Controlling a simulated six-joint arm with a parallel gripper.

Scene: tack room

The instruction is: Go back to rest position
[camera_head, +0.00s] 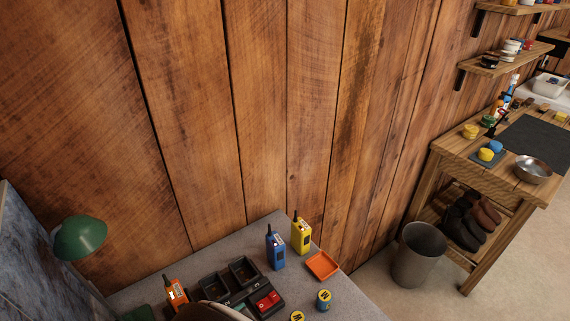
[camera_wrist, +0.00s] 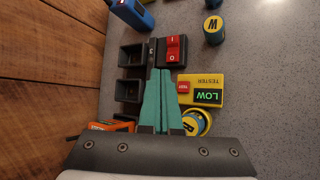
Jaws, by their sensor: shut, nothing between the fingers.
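My gripper (camera_wrist: 159,85) shows in the wrist view with its teal fingers closed together and nothing between them. Its tips are over the black charger, beside the red switch (camera_wrist: 173,50). A yellow tester (camera_wrist: 213,80) with a green LOW display lies right of the fingers. A blue and yellow battery (camera_wrist: 197,122) lies partly behind the gripper's mount. In the head view the charger (camera_head: 244,272) is at the bottom, and my gripper is mostly cut off by the frame there.
A blue radio (camera_head: 276,250), a yellow radio (camera_head: 301,234) and an orange radio (camera_head: 175,293) stand on the grey counter (camera_head: 345,300). An orange tray (camera_head: 322,266) and a battery (camera_head: 323,299) lie at right. A green lamp (camera_head: 80,238) is at left. A wooden wall stands behind.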

